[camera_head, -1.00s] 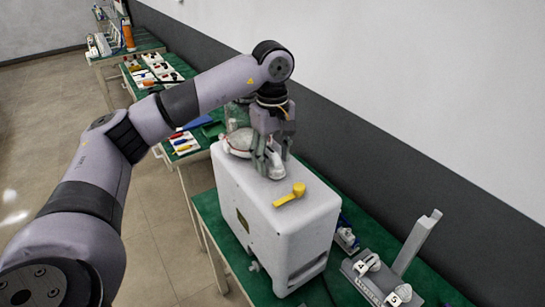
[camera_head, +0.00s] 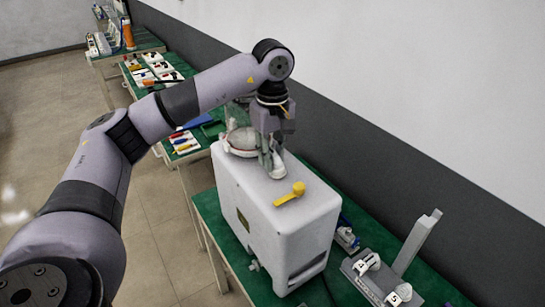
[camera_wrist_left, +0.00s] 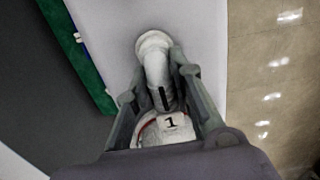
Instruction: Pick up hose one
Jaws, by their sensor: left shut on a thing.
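Hose one is a white bent tube with a black "1" on its label; in the left wrist view hose one (camera_wrist_left: 157,68) lies between the fingers. In the head view hose one (camera_head: 278,171) shows as a small white end below the fingers, at the top of the white canister (camera_head: 285,225). My left gripper (camera_head: 270,160) points down over the canister top and is shut on hose one. In the left wrist view the fingers of my left gripper (camera_wrist_left: 160,92) lie along both sides of the tube. My right gripper is not in view.
A yellow handle (camera_head: 290,194) lies on the canister top in front of the gripper. A round clear-and-white part (camera_head: 241,141) sits behind it. A grey stand (camera_head: 384,278) with numbered white pieces is at right. Other green tables stand behind.

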